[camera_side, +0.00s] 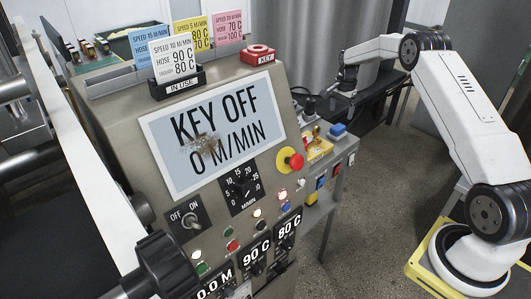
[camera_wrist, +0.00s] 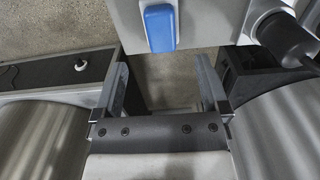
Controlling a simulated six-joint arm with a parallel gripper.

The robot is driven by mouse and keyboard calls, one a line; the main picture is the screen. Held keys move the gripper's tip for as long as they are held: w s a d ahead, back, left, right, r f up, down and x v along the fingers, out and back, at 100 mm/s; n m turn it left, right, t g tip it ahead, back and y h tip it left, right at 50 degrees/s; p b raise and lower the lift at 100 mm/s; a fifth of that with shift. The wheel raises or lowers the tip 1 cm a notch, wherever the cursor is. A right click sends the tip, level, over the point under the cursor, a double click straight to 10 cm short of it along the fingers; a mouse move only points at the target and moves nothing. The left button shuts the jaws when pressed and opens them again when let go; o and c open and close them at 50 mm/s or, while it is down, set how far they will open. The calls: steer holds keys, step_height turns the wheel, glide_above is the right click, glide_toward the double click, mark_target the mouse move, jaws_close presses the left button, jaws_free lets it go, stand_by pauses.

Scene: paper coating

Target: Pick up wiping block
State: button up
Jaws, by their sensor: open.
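A blue block (camera_side: 338,130) sits on the right end of the grey side unit behind the control panel; it looks like the wiping block. A blue block also shows at the top of the wrist view (camera_wrist: 160,28), on a pale grey surface, and appears to be the same one. My gripper (camera_wrist: 162,75) is open, its fingers wide apart with nothing between them. The blue block lies beyond the fingertips in that view, apart from them. In the side view my gripper (camera_side: 345,86) is behind and above the side unit, small and partly unclear.
The control panel (camera_side: 266,120) with its "KEY OFF" screen (camera_side: 220,125) fills the middle of the side view; a brown smudge marks the screen. A red emergency button (camera_side: 291,160) juts out. A black cylinder (camera_wrist: 288,38) stands right of the blue block. Bare floor (camera_side: 370,210) lies right of the unit.

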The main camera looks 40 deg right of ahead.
mark_target(338, 126)
steer(key=shift+f, duration=1.25)
steer(key=shift+d+f, duration=0.1)
steer(key=shift+f, duration=2.5)
steer(key=c, duration=1.1)
steer(key=shift+r, duration=0.1)
